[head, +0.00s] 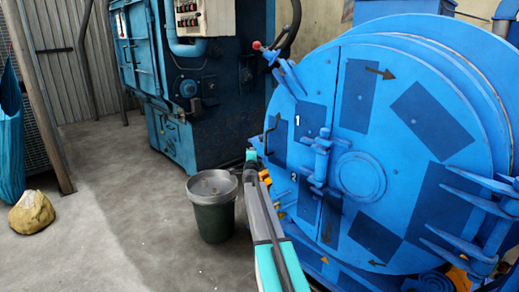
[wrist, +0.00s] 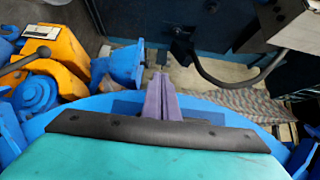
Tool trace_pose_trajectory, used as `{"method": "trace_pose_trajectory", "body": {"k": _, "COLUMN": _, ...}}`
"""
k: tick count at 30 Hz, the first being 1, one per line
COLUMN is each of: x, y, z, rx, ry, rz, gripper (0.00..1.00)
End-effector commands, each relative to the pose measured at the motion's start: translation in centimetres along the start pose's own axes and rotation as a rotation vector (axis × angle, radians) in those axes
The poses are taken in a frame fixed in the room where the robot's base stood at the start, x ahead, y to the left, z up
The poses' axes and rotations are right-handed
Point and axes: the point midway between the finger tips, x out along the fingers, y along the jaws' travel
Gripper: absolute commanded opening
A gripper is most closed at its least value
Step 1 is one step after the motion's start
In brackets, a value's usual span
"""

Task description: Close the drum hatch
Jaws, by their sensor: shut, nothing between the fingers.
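The drum hatch (head: 362,130) is a large round blue door with dark patches and arrows, filling the right of the head view. It stands in front of the drum's ringed rim (head: 470,60); I cannot tell whether it is flush with it. Blue hinge arms (head: 480,205) show at its right. My gripper (head: 251,154) is at the hatch's left edge; contact is unclear. In the wrist view the gripper's purple-grey fingers (wrist: 161,98) are together and empty, over a curved blue edge (wrist: 90,108) that looks like the hatch.
A dark green bin (head: 213,218) with a grey top stands left of my arm. A blue machine (head: 185,85) stands behind, and a rock (head: 31,212) lies at the left. The concrete floor between them is clear. Yellow and blue machine parts (wrist: 62,50) crowd the wrist view's left.

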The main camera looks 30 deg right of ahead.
Motion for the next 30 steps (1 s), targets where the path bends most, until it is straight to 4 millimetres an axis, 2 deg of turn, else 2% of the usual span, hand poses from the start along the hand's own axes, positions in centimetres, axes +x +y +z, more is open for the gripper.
{"method": "trace_pose_trajectory", "body": {"k": 3, "x": -1.6, "y": -0.2, "z": 1.6, "rx": 0.001, "ry": -0.003, "rz": 0.001, "gripper": 0.00}}
{"method": "trace_pose_trajectory", "body": {"k": 12, "x": -4.2, "y": -0.1, "z": 4.6, "rx": 0.001, "ry": -0.003, "rz": 0.000, "gripper": 0.00}}
{"method": "trace_pose_trajectory", "body": {"k": 18, "x": -4.8, "y": 0.0, "z": 5.3, "rx": 0.001, "ry": -0.002, "rz": 0.000, "gripper": 0.00}}
{"method": "trace_pose_trajectory", "body": {"k": 30, "x": -4.8, "y": 0.0, "z": 5.3, "rx": 0.001, "ry": -0.001, "rz": 0.000, "gripper": 0.00}}
